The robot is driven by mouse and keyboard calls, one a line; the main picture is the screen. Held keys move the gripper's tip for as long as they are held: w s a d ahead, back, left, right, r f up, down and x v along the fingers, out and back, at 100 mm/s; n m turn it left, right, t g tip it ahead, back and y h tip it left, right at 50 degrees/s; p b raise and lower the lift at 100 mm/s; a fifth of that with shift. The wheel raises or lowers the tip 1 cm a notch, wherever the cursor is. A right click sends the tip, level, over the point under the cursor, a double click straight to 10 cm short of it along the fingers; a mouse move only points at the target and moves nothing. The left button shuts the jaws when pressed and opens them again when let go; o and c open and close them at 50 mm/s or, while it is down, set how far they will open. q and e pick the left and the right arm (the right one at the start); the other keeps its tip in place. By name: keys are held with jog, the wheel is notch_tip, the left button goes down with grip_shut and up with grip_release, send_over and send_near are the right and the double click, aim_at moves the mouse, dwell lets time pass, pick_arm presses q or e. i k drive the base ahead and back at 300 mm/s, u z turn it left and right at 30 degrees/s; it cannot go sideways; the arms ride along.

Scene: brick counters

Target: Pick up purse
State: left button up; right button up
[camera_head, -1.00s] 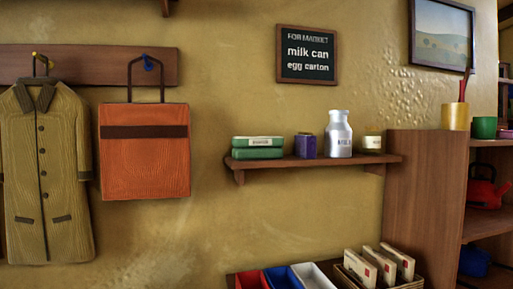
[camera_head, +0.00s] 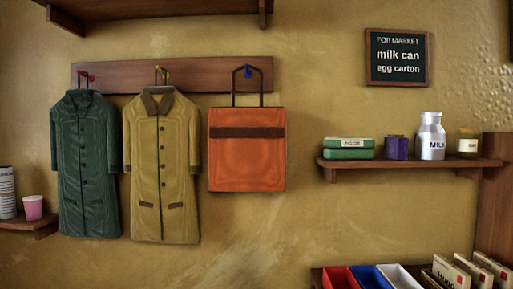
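An orange bag with a dark band and a dark handle, which looks like the purse (camera_head: 247,165), hangs from a blue peg (camera_head: 248,71) on a wooden wall rack (camera_head: 205,75). It hangs flat against the wall, to the right of a tan coat (camera_head: 161,180). Neither of my grippers shows in the head view, so where they are relative to the bag cannot be seen.
A dark green coat (camera_head: 86,165) hangs at the left. A wall shelf (camera_head: 410,163) holds green boxes, a purple container, a milk can (camera_head: 431,137) and a jar. Trays and envelopes (camera_head: 450,272) lie below. Bare wall surrounds the bag's right side and underside.

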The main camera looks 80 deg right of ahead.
aim_at(396, 146)
jog(key=u, duration=0.4)
jog(key=k, duration=2.75)
